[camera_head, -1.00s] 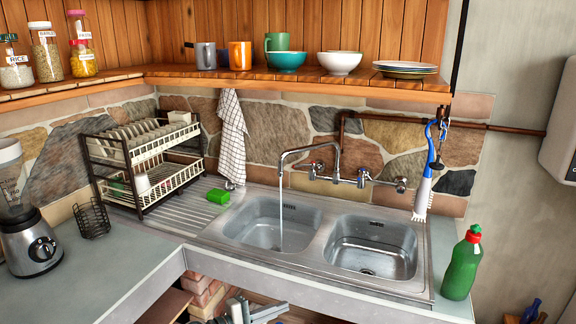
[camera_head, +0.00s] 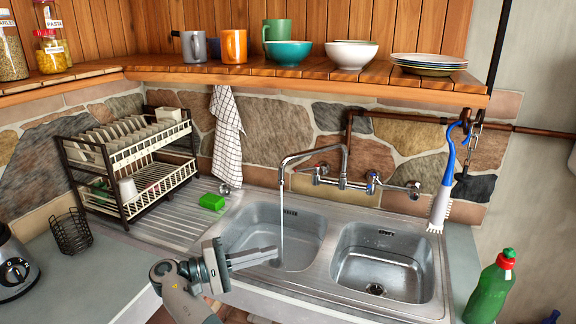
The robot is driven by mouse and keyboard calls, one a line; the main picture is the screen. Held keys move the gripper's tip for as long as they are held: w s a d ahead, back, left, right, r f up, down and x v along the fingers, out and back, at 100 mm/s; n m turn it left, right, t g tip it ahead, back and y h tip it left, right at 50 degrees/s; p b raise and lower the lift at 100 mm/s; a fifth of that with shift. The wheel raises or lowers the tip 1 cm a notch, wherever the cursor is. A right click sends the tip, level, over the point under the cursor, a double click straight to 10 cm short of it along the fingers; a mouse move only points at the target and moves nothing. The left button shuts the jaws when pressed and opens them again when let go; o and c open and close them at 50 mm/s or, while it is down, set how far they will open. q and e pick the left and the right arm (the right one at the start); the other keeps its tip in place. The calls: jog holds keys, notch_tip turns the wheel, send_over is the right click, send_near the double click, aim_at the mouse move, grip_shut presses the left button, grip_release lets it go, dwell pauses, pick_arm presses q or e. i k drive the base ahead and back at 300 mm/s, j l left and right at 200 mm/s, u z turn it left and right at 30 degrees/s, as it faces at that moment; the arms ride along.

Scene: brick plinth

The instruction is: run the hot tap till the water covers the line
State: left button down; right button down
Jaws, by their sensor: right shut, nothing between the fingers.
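The wall-mounted tap (camera_head: 345,165) has a curved spout over the left basin (camera_head: 302,240). A thin stream of water (camera_head: 282,215) falls from the spout into that basin. The tap's left handle (camera_head: 318,171) shows a touch of red, and its right handle (camera_head: 413,189) is at the far end. I cannot make out a line in the basin or how high the water stands. My right gripper (camera_head: 270,256) is shut and empty, in front of the left basin, and hides part of its front rim. My left gripper is not in view.
The right basin (camera_head: 385,265) looks empty. A green sponge (camera_head: 212,202) and a dish rack (camera_head: 130,165) are at the left. A blue-handled brush (camera_head: 445,185) hangs right of the tap. A green bottle (camera_head: 490,288) stands on the right counter. Bowls and mugs line the shelf (camera_head: 300,82).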

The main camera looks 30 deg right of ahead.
aim_at(316, 167)
jog(key=i+l, duration=0.25)
jog(key=i, duration=0.2)
jog(key=i+l, duration=0.3)
jog(key=i, duration=0.15)
jog(key=i+l, duration=0.25)
jog(key=i, duration=0.2)
